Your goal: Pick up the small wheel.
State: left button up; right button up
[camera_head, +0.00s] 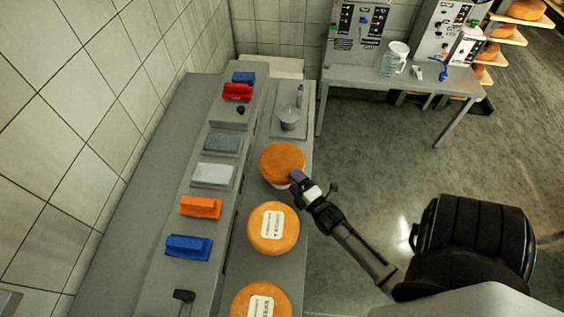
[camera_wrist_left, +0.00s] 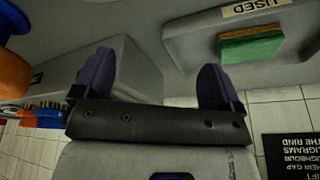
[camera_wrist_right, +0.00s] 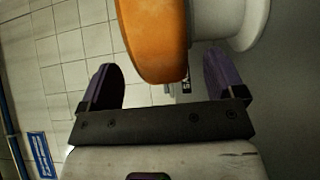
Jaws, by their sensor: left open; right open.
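The middle wheel (camera_head: 262,240) and the near wheel (camera_head: 250,303) carry white labels. My right gripper (camera_head: 296,181) is at the right near edge of the farthest wheel. In the right wrist view an orange wheel (camera_wrist_right: 157,40) reaches between the open, spread fingers of that gripper (camera_wrist_right: 160,82); contact cannot be told. My left gripper (camera_wrist_left: 155,80) is open and empty in the left wrist view, outside the head view.
A raised shelf on the left holds a blue brush (camera_head: 189,246), an orange brush (camera_head: 201,207) and grey pads. A side table (camera_head: 440,85) holds a jug (camera_head: 394,59).

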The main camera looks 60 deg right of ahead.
aim_at(282, 163)
jog(key=shift+x, duration=1.15)
jog(key=c, duration=1.6)
jog(key=shift+r, duration=0.2)
